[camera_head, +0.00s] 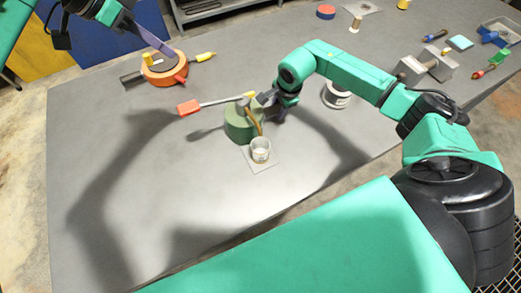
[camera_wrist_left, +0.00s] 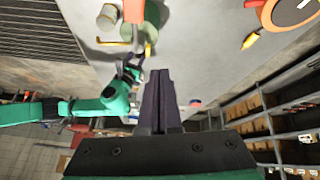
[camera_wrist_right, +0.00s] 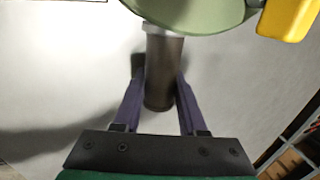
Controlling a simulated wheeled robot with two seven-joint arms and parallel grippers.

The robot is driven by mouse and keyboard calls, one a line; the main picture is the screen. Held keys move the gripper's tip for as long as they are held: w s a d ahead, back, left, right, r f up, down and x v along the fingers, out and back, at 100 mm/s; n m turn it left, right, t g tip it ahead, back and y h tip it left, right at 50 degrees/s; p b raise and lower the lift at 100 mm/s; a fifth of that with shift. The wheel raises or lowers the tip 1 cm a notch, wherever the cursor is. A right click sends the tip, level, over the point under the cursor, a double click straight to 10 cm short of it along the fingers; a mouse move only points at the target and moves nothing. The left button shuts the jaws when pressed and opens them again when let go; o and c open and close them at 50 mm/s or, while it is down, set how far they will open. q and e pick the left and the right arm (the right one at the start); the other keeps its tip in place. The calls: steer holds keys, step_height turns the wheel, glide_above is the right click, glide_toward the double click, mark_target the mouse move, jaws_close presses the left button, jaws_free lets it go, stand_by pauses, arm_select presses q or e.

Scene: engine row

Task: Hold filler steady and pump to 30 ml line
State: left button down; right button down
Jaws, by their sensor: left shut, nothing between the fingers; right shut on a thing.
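The filler (camera_head: 238,128) is a green round can with a pump lever ending in a red handle (camera_head: 190,107) at its left. A yellowish spout (camera_head: 256,123) points down toward a clear cup (camera_head: 260,148) standing in front of the can. My right gripper (camera_head: 266,99) is shut on a dark cylindrical grip (camera_wrist_right: 162,85) at the filler's side. The can's green underside or edge (camera_wrist_right: 195,10) shows above that grip. My left gripper (camera_head: 170,52) is shut and empty, above the orange disc, apart from the filler. The cup's level is too small to read.
The cup stands on a pale square mat (camera_head: 262,165). An orange round thing (camera_head: 164,70) with dark and yellow parts lies at the back left. A white spool-like can (camera_head: 337,95) stands behind my right arm. The grey table's front left is clear.

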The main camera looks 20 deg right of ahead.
mark_target(185, 107)
arm_select(q)
steer(key=shift+s+d+f+m+g+y, duration=0.1)
steer(key=shift+s+f+m+y, duration=0.5)
steer(key=shift+f, duration=0.8)
steer(key=shift+s+f+m+g+y, duration=0.1)
steer(key=shift+s+f+m+y, duration=0.25)
steer(key=shift+s+f+y, duration=0.7)
steer(key=shift+s+d+f+m+g+y, duration=0.1)
steer(key=shift+s+f+m+y, duration=0.3)
steer(key=shift+s+f, duration=0.95)
steer(key=shift+w+f, duration=0.45)
steer(key=shift+f, duration=3.4)
steer(key=shift+r, duration=3.45)
steer(key=shift+f, duration=0.1)
